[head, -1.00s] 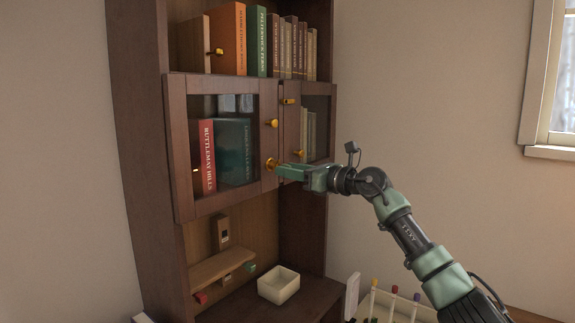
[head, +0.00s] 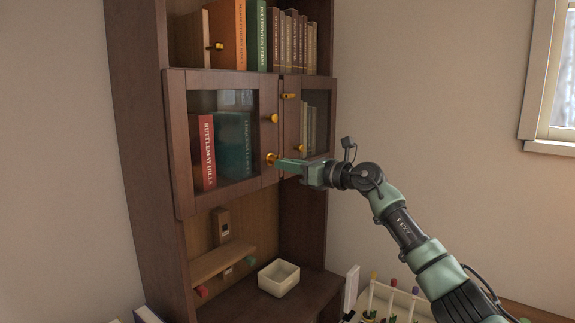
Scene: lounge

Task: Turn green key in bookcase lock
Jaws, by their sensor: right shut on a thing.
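The brown bookcase (head: 178,150) has a glass-fronted left door (head: 222,77) and a narrower right door (head: 316,87). Both look closed. A round brass lock (head: 271,159) sits low on the left door's right edge. My right gripper (head: 291,166) reaches in from the right, its tips at the lock. It is shut on what appears to be the green key, mostly hidden by the green fingers. I cannot tell how far the key is turned. My left gripper is out of view.
Brass knobs (head: 274,118) are on the doors. Below, a small wooden shelf (head: 222,262) has small coloured pieces under it, one red (head: 201,291). A cream bowl (head: 279,278) stands on the lower ledge. A pale box with coloured-topped sticks (head: 393,283) is below my right arm.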

